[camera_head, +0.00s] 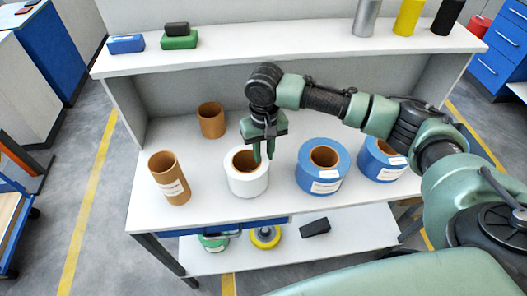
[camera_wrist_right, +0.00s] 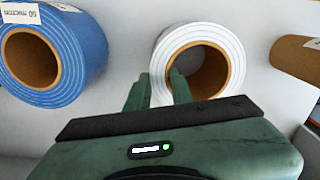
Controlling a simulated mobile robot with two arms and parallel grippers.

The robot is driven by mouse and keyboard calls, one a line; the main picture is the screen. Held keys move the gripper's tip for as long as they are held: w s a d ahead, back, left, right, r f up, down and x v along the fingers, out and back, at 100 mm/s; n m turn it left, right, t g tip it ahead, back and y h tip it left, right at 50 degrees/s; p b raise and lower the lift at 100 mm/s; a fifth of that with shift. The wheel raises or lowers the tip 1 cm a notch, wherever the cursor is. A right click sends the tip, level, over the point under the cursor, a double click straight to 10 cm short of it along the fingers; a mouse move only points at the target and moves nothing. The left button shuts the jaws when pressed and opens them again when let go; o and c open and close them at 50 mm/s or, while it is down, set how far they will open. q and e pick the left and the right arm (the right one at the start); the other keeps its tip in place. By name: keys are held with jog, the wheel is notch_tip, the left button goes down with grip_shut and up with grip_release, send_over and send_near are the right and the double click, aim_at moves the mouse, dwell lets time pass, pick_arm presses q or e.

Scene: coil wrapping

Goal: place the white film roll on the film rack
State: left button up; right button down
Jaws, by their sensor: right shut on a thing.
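The white film roll (camera_head: 247,185) stands upright on the white workbench (camera_head: 225,215), left of the blue rolls, with a brown core. My right gripper (camera_head: 264,152) reaches down over the roll from above. In the right wrist view one finger is inside the core and the other outside. The right gripper (camera_wrist_right: 160,92) is shut on the wall of the white film roll (camera_wrist_right: 215,35). The roll appears to rest on the bench. No film rack can be clearly made out. My left gripper is not in view.
Two blue rolls (camera_head: 323,178) (camera_head: 372,165) stand to the right. Brown tubes (camera_head: 211,121) (camera_head: 170,182) stand to the left. The upper shelf (camera_head: 270,50) carries small boxes (camera_head: 180,41) and cylinders (camera_head: 408,17). A lower shelf (camera_head: 350,235) holds a yellow roll (camera_head: 265,238).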

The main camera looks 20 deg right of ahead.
jog(key=shift+f, duration=0.2)
jog(key=shift+a, duration=0.1)
jog(key=c, duration=1.2)
grip_release()
jog(key=shift+f, duration=0.15)
jog(key=shift+c, duration=0.2)
notch_tip(320, 180, up, 12)
jog(key=b, duration=0.2)
jog(key=shift+b, duration=0.3)
jog(key=shift+s, duration=0.1)
